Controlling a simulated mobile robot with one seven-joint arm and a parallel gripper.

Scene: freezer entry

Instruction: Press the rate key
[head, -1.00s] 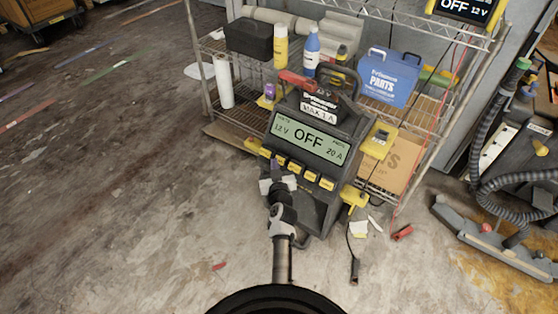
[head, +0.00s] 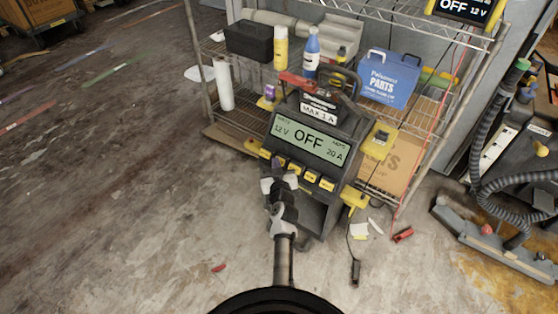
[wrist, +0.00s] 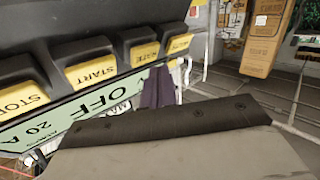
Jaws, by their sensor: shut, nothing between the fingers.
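The charger (head: 330,190) is a dark box with a green display (head: 308,139) that reads 12 V, OFF and 20 A. Below the display is a row of yellow keys. The RATE key (wrist: 145,53) shows upside down in the wrist view, between the START key (wrist: 92,71) and a key at the row's end (wrist: 179,43). My gripper (wrist: 158,72) is shut and empty, its dark fingertips close below the RATE key in that view. I cannot tell if they touch it. In the head view my gripper (head: 279,168) is at the left part of the key row and covers some of it.
A wire shelf (head: 445,100) stands behind the charger, with a blue parts box (head: 388,78), bottles and a black case (head: 248,40). A grey hose (head: 485,150) is at the right.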

